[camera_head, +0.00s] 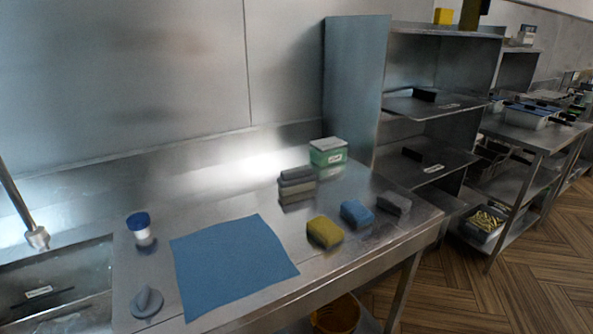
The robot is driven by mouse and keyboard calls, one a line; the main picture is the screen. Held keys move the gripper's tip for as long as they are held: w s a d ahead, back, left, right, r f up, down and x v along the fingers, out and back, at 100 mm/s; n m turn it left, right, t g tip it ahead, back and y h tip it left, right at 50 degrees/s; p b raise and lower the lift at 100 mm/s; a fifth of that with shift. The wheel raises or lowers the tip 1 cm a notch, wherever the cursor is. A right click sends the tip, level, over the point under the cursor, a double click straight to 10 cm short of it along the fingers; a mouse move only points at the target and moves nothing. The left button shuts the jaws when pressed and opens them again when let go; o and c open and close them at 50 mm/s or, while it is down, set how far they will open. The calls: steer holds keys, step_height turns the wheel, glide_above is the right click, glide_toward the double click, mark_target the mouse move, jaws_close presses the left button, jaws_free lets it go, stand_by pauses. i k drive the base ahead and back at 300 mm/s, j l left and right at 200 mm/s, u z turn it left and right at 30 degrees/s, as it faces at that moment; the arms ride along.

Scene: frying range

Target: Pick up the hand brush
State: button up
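I cannot make out a hand brush for certain. A small grey object with a round base and raised fin (147,302) sits at the front left of the steel counter (215,208), beside a blue cloth. A dark grey and olive layered block (297,185) stands toward the back; I cannot tell if it is one item or a stack. A yellow block (324,232), a blue block (357,213) and a grey block (394,203) sit in a row near the right front edge. My gripper is not in view.
The blue cloth (232,265) lies flat. A blue-lidded white jar (141,229) stands behind it, right of the sink (60,285) and its faucet (37,236). A green-and-white box (327,152) is at the back. Steel shelving (352,95) rises right; a yellow bucket (337,314) is below.

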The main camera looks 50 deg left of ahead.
mark_target(294, 180)
steer(key=i+j+u, duration=0.1)
steer(key=i+u, duration=0.15)
steer(key=u, duration=0.15)
steer(key=i+u, duration=0.5)
steer(key=u, duration=0.25)
steer(key=i+l+u, duration=0.2)
steer(key=u, duration=0.15)
steer(key=i+u, duration=0.75)
steer(key=l+u, duration=0.3)
steer(key=u, duration=0.15)
steer(key=l+u, duration=0.3)
steer(key=u, duration=0.15)
steer(key=l+u, duration=0.25)
steer(key=u, duration=0.2)
